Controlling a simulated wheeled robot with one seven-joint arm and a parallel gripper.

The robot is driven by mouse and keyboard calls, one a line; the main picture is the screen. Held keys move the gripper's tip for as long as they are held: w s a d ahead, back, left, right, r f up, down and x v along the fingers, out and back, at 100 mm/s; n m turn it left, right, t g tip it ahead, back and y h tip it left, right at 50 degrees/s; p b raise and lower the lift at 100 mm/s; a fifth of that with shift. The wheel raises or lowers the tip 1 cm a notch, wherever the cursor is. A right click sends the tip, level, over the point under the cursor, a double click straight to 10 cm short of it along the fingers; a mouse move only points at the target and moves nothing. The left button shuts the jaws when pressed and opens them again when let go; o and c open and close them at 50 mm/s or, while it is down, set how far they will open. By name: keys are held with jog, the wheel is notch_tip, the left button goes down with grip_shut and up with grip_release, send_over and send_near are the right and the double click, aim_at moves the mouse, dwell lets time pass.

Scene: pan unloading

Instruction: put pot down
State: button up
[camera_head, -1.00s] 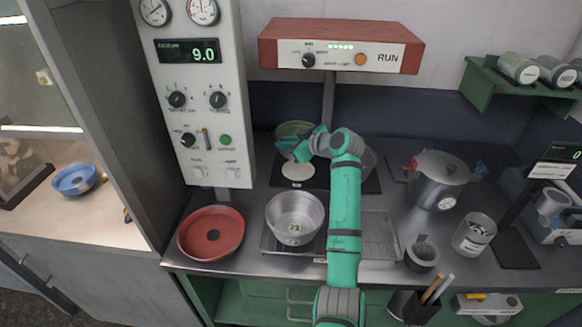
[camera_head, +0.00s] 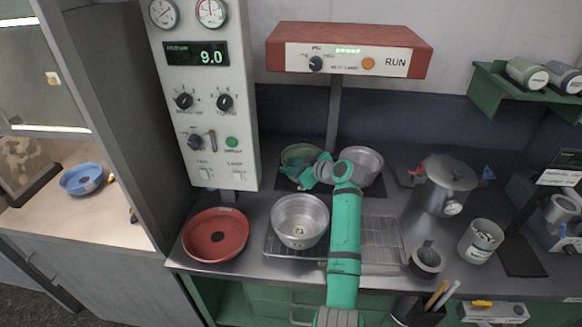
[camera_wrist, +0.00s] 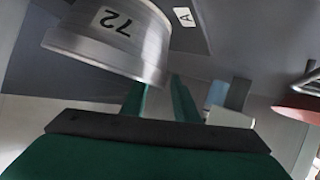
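My gripper (camera_head: 306,174) is over the back of the counter, against the near side of a pot (camera_head: 299,154) whose inside looks green in the head view. The fingers look shut on the rim, though the contact is hidden. The pot sits low at the dark mat; whether its base touches is hidden.
A silver pot (camera_head: 300,222) stands on the wire rack (camera_head: 385,238). Another silver pot (camera_head: 362,163) is just right of my gripper, partly behind my arm. A red pan (camera_head: 216,236) is front left.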

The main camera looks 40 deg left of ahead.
jog(key=v, duration=1.2)
dwell(0.5)
